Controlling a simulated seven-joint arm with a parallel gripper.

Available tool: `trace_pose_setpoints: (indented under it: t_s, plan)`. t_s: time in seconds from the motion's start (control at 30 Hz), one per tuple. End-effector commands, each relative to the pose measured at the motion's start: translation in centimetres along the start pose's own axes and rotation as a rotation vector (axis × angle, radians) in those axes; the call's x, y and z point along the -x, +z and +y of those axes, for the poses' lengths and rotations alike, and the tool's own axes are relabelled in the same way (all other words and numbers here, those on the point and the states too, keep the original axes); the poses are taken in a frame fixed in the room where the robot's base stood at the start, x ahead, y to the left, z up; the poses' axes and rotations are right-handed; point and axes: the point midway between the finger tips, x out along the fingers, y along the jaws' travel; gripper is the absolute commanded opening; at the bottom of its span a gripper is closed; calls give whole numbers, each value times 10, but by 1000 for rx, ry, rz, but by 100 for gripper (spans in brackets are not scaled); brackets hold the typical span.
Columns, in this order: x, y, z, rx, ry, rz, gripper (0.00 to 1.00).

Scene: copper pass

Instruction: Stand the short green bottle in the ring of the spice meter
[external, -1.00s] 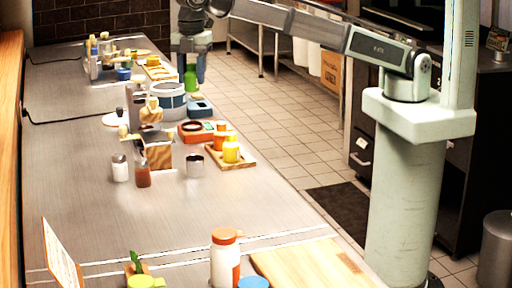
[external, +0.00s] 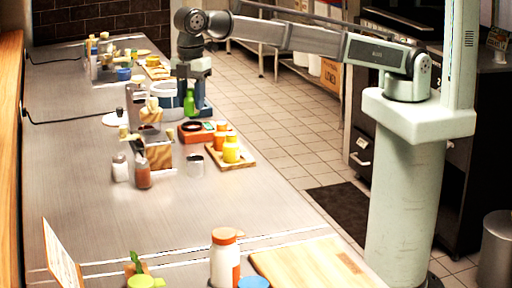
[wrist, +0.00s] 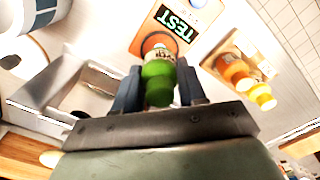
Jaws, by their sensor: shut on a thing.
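The short green bottle (external: 189,104) is between the fingers of my gripper (external: 190,84), which is shut on it. In the wrist view the bottle (wrist: 159,84) sits between the two dark fingers of the gripper (wrist: 158,72). The spice meter (external: 190,137) is an orange-red box with a dark ring on top, in front of the bottle in the external view. In the wrist view its TEST display (wrist: 176,23) is readable. The ring (wrist: 154,38) shows just beyond the bottle, which partly covers it. The bottle appears held above the counter, apart from the ring.
A wooden board (external: 246,163) with orange and yellow bottles (external: 231,150) is right of the meter. A metal holder with wooden blocks (external: 158,157) and a white-blue pot (external: 163,95) are on the left.

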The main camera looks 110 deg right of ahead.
Motion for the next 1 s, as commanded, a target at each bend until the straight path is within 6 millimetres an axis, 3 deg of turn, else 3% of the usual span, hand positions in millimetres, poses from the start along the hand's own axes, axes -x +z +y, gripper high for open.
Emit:
trace_pose_setpoints:
  t_s: [0.3,0.67,0.7,1.0]
  plan:
    - [-33,0,0,0,0,0,9]
    - [-36,0,0,0,0,0,9]
    - [-36,0,0,0,0,0,42]
    - [-36,0,0,0,0,0,66]
